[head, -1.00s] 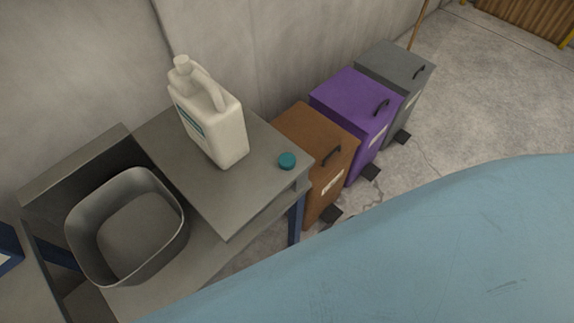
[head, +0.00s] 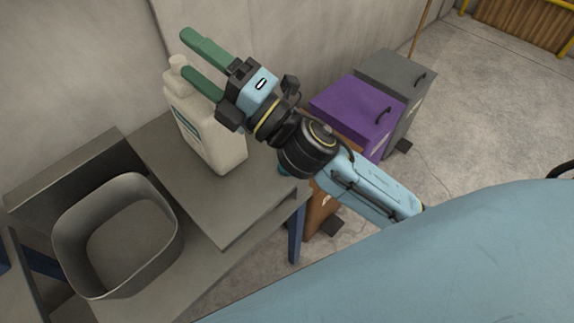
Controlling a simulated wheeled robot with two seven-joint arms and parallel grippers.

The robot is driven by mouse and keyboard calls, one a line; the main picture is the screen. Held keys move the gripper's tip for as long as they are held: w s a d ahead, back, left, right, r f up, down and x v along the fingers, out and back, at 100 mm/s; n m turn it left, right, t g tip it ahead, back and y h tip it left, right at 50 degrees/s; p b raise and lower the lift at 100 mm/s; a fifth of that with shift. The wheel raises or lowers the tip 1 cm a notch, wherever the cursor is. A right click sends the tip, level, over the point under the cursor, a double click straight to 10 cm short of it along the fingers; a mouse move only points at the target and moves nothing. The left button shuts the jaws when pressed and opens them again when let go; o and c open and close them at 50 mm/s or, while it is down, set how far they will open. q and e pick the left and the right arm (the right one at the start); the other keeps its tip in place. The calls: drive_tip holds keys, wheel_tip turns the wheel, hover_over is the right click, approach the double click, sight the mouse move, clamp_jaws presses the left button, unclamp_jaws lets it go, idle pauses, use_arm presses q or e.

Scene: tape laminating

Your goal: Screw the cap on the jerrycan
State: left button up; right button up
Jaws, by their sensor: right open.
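The white jerrycan (head: 215,142) with a teal label stands upright on the grey metal table (head: 230,215). Its neck at the top left shows no teal cap on it. The teal cap (head: 283,170) lies on the table near its right edge, mostly hidden behind my right arm. My right gripper (head: 186,53) has two green fingers, spread open and empty. In the picture it overlaps the top of the jerrycan and hides its handle; I cannot tell whether it touches. My left gripper is out of view.
A grey basin (head: 68,240) stands left of the table top. Brown (head: 320,212), purple (head: 350,105) and grey (head: 392,70) bins stand along the wall to the right, the brown one largely behind my arm. The table front is clear.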

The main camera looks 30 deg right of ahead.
drive_tip(key=s+a+r+n+g+y, duration=0.1)
drive_tip(key=s+a+n+g+y, duration=0.1)
drive_tip(key=a+n+g+y, duration=0.35)
drive_tip(key=s+a+n+g+y, duration=0.25)
drive_tip(key=n+g, duration=0.35)
drive_tip(key=n, duration=0.4)
drive_tip(key=s+a+f+n+g+h, duration=0.1)
drive_tip(key=s+f+n+g+h, duration=0.3)
drive_tip(key=f+n+g+h, duration=0.65)
drive_tip(key=w+d+f+n+t+h, duration=0.1)
drive_tip(key=w+d+f+n+h, duration=0.2)
drive_tip(key=d+f+n, duration=0.25)
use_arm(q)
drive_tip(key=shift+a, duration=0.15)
use_arm(e)
drive_tip(key=w+d+n+t+h, duration=0.1)
drive_tip(key=d+h, duration=0.3)
drive_tip(key=d, duration=0.4)
drive_tip(key=w+d+n+t+h, duration=0.1)
drive_tip(key=w+d+h, duration=0.3)
drive_tip(key=d, duration=0.4)
drive_tip(key=shift+f, duration=0.45)
drive_tip(key=shift+n, duration=0.25)
